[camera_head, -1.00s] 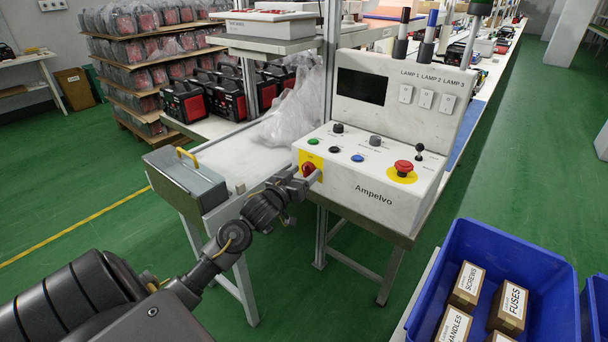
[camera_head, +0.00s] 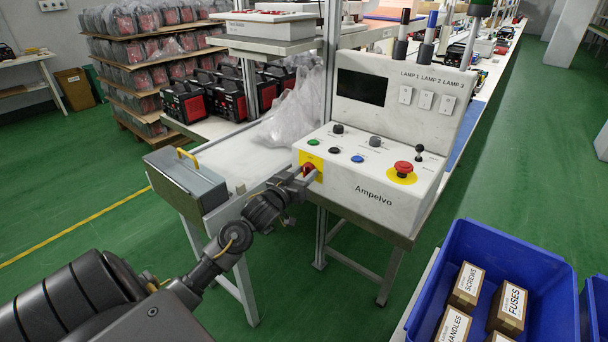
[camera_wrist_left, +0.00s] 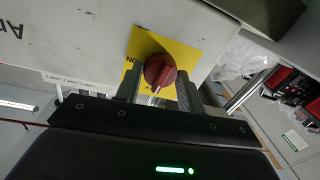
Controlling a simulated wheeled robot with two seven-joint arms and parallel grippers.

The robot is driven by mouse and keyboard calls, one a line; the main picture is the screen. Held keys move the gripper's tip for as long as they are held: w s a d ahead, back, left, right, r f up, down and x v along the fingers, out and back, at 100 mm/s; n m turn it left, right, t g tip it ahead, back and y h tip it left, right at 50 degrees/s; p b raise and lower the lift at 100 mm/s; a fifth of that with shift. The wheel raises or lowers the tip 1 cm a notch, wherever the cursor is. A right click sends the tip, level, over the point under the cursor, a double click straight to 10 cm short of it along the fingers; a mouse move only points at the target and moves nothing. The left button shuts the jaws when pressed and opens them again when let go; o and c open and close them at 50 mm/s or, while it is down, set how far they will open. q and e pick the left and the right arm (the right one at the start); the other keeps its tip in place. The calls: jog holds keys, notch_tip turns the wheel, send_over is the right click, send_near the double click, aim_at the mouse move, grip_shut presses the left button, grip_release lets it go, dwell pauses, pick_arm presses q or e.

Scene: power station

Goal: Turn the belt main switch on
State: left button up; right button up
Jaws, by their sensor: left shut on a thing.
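The belt main switch is a red rotary knob (camera_head: 308,169) on a yellow plate, on the left end of the front of the white control box (camera_head: 372,190) marked Ampelvo. In the left wrist view the red knob (camera_wrist_left: 160,72) sits on the yellow plate (camera_wrist_left: 146,48), between the two fingers. My left gripper (camera_head: 300,178) is at the knob, with its fingers shut on it. The gripper partly hides the knob in the head view. My right gripper is not in view.
The box top carries a green button, other knobs and a red emergency stop (camera_head: 403,168). A grey case (camera_head: 185,183) with a yellow handle stands to the left. A blue bin (camera_head: 500,245) with small boxes is at the lower right.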

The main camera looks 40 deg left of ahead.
pick_arm(q)
jog(key=m+p, duration=0.1)
jog(key=m, duration=0.5)
jog(key=shift+m+t+p, duration=0.3)
jog(key=shift+m+p, duration=0.1)
jog(key=m, duration=0.3)
jog(key=shift+f, duration=0.1)
jog(key=m+p, duration=0.1)
jog(key=m, duration=0.3)
jog(key=shift+a+h, duration=0.1)
jog(key=shift+h, duration=0.3)
jog(key=m, duration=0.3)
jog(key=shift+m+h, duration=0.3)
jog(key=shift+m, duration=0.4)
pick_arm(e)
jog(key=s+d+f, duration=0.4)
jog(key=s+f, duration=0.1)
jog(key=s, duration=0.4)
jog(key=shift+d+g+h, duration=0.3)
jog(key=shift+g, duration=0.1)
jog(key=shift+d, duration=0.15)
